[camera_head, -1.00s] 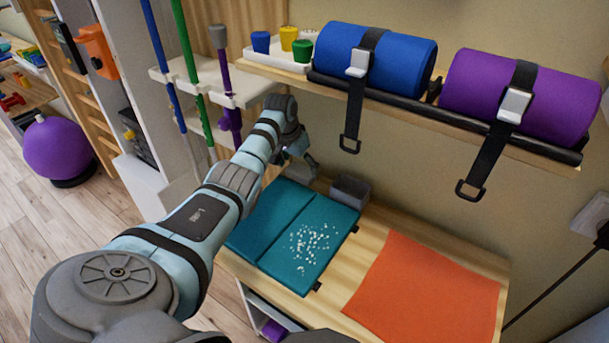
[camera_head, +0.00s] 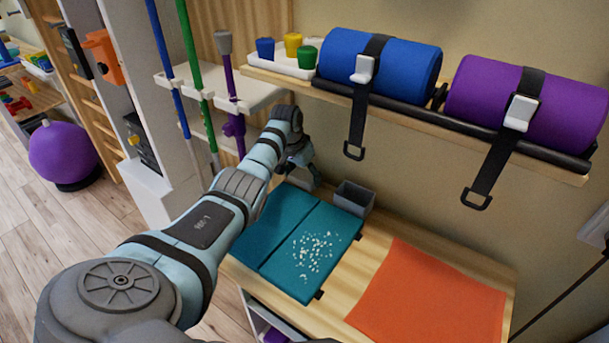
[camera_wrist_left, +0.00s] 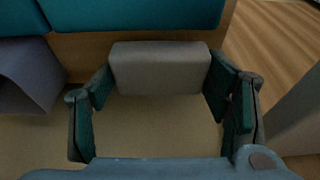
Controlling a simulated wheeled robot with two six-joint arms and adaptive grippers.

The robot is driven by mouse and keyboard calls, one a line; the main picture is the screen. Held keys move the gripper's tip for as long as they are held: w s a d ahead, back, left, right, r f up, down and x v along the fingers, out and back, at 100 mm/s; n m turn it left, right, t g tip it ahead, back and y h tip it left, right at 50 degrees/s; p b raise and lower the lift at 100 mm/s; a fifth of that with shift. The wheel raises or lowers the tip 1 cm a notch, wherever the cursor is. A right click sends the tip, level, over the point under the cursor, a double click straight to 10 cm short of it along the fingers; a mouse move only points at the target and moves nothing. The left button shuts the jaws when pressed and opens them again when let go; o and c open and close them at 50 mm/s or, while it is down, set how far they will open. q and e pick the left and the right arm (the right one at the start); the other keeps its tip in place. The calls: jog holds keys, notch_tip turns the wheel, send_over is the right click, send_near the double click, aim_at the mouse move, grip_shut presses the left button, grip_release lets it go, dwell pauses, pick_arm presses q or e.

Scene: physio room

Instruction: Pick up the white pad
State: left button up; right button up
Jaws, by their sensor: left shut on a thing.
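The white pad (camera_wrist_left: 160,68) shows in the left wrist view as a pale, greyish, rounded block between the two fingers. My left gripper (camera_wrist_left: 163,88) is shut on it, one dark green finger pad at each side. In the head view my left gripper (camera_head: 304,172) is at the back of the bench, just beyond the folded teal mat and left of the grey box. My right gripper is not in view.
The teal mat (camera_head: 283,238) bears scattered white bits. The open grey box (camera_head: 353,198) stands close to my left gripper. An orange cloth (camera_head: 425,295) covers the bench's right part. A shelf with a blue roll (camera_head: 380,67) and a purple roll (camera_head: 530,105) overhangs the bench.

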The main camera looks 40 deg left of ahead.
aim_at(303, 175)
pick_arm(q)
notch_tip(303, 175, up, 6)
jog(key=shift+r+p, duration=0.2)
jog(key=shift+p, duration=0.6)
jog(key=s+p, duration=0.1)
jog(key=s, duration=0.5)
jog(key=s+d+p, duration=0.1)
jog(key=s, duration=0.5)
jog(key=s+p, duration=0.1)
jog(key=s, duration=0.5)
jog(key=shift+s+d+p, duration=0.3)
jog(key=shift+s+d, duration=0.05)
jog(key=shift+s+d+f, duration=0.15)
jog(key=shift+s+d, duration=0.15)
jog(key=shift+s, duration=0.1)
jog(key=o, duration=0.3)
jog(key=shift+c, duration=1.3)
